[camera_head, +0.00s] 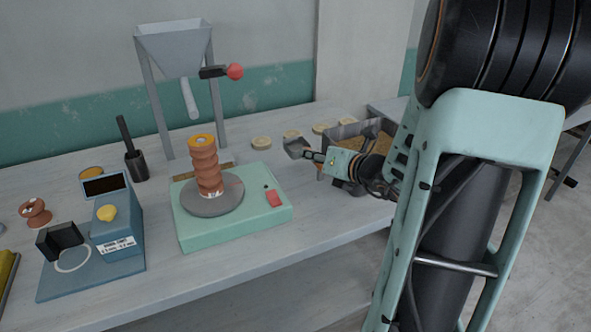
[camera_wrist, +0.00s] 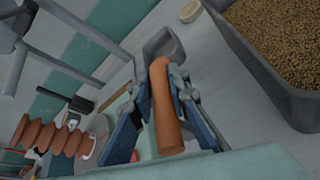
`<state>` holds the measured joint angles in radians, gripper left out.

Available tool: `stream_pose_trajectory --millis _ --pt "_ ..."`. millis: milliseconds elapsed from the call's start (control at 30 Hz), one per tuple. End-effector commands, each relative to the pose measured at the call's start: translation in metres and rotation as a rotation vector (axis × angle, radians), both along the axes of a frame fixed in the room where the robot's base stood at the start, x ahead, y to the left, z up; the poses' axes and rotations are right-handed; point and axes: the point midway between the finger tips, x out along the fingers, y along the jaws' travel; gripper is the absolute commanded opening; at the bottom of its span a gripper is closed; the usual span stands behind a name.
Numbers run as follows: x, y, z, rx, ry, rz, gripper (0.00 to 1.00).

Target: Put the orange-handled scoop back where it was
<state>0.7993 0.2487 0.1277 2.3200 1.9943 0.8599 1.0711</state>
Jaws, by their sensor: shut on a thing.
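The scoop has a grey pan (camera_wrist: 163,46) and an orange handle (camera_wrist: 163,110). In the wrist view my gripper (camera_wrist: 168,92) is shut on the handle, with a finger on each side and the pan pointing away from me. In the head view my gripper (camera_head: 312,155) is at the right part of the bench, with the grey scoop pan (camera_head: 296,148) in front of its fingers. The handle is mostly hidden there. A grey bin (camera_wrist: 262,62) of brown granules lies right of the scoop in the wrist view. Whether the scoop touches the bench is unclear.
A green scale-like base (camera_head: 235,228) with a round plate carries a stack of brown spools (camera_head: 206,170). A hopper on legs (camera_head: 176,50) with a red-knobbed lever stands behind. A blue device (camera_head: 118,225) is at left. Several pale discs (camera_head: 262,143) line the bench back.

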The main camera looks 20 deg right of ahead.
Motion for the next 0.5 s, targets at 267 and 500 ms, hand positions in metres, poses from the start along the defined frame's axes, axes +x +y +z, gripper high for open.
stream_pose_trajectory --millis 267,500 --pt "0.025 0.003 -0.031 -0.001 -0.001 0.001 0.00" --pt "0.034 0.004 -0.059 0.002 0.003 -0.001 0.00"
